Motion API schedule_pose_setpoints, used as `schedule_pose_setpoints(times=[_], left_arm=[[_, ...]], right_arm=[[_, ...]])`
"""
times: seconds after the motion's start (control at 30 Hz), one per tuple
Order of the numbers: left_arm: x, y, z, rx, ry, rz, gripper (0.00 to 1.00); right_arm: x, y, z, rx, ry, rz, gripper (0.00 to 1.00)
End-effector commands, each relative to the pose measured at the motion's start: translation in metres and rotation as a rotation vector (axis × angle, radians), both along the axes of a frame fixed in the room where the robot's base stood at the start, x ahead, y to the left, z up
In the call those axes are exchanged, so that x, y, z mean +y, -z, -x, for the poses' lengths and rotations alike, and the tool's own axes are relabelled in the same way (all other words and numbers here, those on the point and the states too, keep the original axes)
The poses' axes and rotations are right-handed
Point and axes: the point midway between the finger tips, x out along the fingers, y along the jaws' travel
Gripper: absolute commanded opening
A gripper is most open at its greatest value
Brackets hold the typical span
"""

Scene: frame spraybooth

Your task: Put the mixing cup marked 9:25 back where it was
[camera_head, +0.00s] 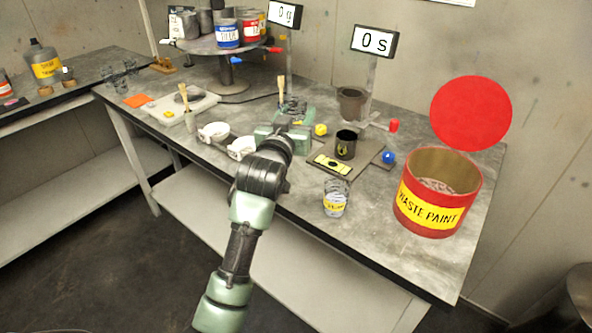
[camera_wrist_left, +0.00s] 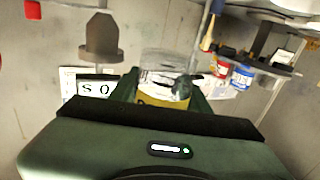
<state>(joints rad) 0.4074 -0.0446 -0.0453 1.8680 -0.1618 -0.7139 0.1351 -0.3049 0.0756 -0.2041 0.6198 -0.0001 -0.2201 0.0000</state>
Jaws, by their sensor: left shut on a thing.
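My left gripper (camera_head: 284,136) reaches over the middle of the bench and is shut on a clear cup with a yellow band (camera_wrist_left: 160,92), seen between the fingers in the wrist view. The band's marking cannot be read, and my gripper hides most of this cup in the head view. Another clear cup with a yellow label (camera_head: 335,198) stands upright near the bench's front edge, to the right of my arm; its marking is too small to read. My right gripper is not in view.
A black cup (camera_head: 345,144) stands on a grey plate behind the standing clear cup. A red waste paint bucket (camera_head: 432,200) is at the right. White ladle-like cups (camera_head: 214,131) lie left of my gripper. A turntable with paint cans (camera_head: 228,34) is at the back.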

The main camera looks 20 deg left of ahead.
Motion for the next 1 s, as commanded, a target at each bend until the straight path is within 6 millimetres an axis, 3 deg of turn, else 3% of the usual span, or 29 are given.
schedule_pose_setpoints(times=[0.1, 0.33, 0.57, 0.8, 1.0], left_arm=[[0.000, 0.036, 0.001, 0.007, 0.000, -0.001, 0.04], [0.000, 0.087, 0.000, 0.002, 0.000, 0.000, 0.04], [0.000, 0.108, 0.000, 0.000, 0.000, -0.001, 0.04], [0.000, 0.142, 0.000, 0.000, 0.000, 0.001, 0.04], [0.000, 0.145, 0.000, -0.003, 0.000, 0.000, 0.04]], right_arm=[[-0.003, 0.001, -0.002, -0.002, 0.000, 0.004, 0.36], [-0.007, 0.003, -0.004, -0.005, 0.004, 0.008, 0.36], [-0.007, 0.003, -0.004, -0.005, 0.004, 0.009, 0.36], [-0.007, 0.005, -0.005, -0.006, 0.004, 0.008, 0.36], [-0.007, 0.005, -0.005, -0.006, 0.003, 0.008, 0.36]])
